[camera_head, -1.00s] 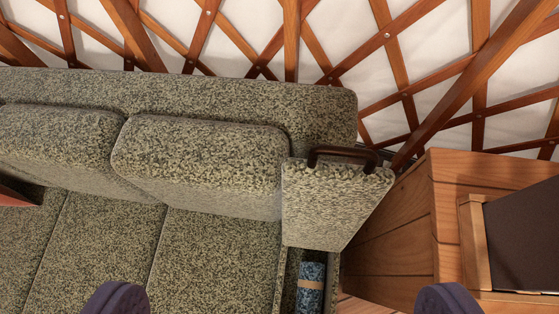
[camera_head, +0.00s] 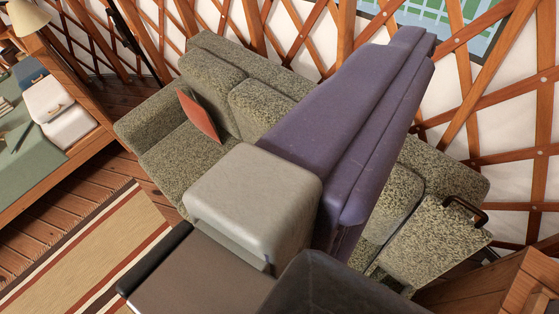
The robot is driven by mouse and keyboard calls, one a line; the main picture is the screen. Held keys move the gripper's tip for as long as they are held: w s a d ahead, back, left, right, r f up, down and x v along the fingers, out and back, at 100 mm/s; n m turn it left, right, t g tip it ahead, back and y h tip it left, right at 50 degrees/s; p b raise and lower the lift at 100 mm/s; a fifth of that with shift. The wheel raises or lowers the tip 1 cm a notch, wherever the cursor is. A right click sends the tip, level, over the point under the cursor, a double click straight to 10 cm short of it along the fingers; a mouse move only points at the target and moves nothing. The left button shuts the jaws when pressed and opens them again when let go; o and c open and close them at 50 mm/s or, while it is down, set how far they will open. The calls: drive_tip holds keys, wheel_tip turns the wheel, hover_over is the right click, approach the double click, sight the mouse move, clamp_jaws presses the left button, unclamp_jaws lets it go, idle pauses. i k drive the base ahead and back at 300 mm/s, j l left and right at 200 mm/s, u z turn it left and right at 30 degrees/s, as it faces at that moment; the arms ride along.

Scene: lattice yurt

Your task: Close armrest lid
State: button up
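The armrest lid (camera_head: 432,242), a speckled grey-green panel, stands raised at the right end of the sofa. Its dark curved handle (camera_head: 464,208) is at the upper edge. My purple and grey body parts cross the middle and bottom of the view, left of the lid and apart from the handle in the picture. They hide most of the armrest compartment below the lid. I cannot make out two separate fingertips, so whether my gripper is open or shut does not show.
The sofa (camera_head: 160,160) runs along the lattice wall, with a red cushion (camera_head: 198,115) on it. A wooden box (camera_head: 515,285) stands close to the lid at lower right.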

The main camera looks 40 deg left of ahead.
sight(437, 238)
drive_tip(key=l+u, duration=0.1)
drive_tip(key=l, duration=0.7)
drive_tip(key=k+l, duration=0.15)
drive_tip(key=l, duration=0.6)
drive_tip(key=i+l+u, duration=0.2)
drive_tip(key=i+l, duration=0.4)
drive_tip(key=i, duration=0.15)
